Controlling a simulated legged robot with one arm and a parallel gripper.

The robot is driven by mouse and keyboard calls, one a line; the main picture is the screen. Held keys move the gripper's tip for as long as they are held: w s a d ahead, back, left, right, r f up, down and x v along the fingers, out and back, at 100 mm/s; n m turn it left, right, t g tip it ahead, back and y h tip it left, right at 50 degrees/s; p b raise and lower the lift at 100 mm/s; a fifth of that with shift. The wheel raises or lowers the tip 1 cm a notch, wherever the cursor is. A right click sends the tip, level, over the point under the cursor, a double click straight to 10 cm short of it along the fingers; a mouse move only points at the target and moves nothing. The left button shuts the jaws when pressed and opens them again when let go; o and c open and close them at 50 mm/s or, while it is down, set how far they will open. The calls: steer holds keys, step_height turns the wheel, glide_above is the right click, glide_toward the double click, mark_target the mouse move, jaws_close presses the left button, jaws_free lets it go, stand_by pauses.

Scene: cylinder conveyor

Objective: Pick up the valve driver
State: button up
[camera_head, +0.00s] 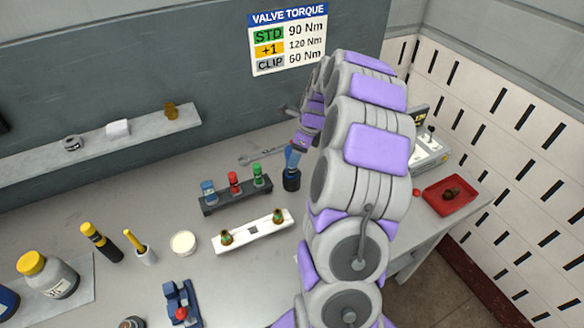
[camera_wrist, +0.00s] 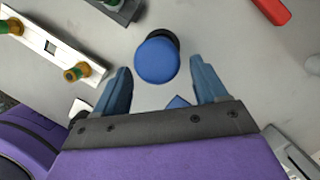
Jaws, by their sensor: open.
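The likely valve driver stands on the bench as a blue-topped tool (camera_wrist: 156,61) with a black part below it. In the head view its dark lower part (camera_head: 291,181) shows beside my arm, just right of the rack. My gripper (camera_wrist: 161,70) is open, with one blue finger on each side of the near edge of the blue top. It looks down from above; I cannot tell whether a finger touches the tool. In the head view my gripper (camera_head: 297,148) is partly hidden by my wrist.
A white block with two valves (camera_head: 250,232) and a rack of coloured pieces (camera_head: 236,188) stand left of the tool. A wrench (camera_head: 262,156) lies behind it. A red tray (camera_head: 450,195) is at right. A red object (camera_wrist: 270,10) is at the wrist view's top right.

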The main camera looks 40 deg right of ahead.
mark_target(291, 173)
steer(key=b+x, duration=0.1)
steer(key=x, duration=0.3)
steer(key=shift+w+f, duration=0.25)
steer(key=shift+f, duration=0.05)
steer(key=shift+r, duration=0.1)
steer(key=shift+c, duration=0.3)
jaws_close()
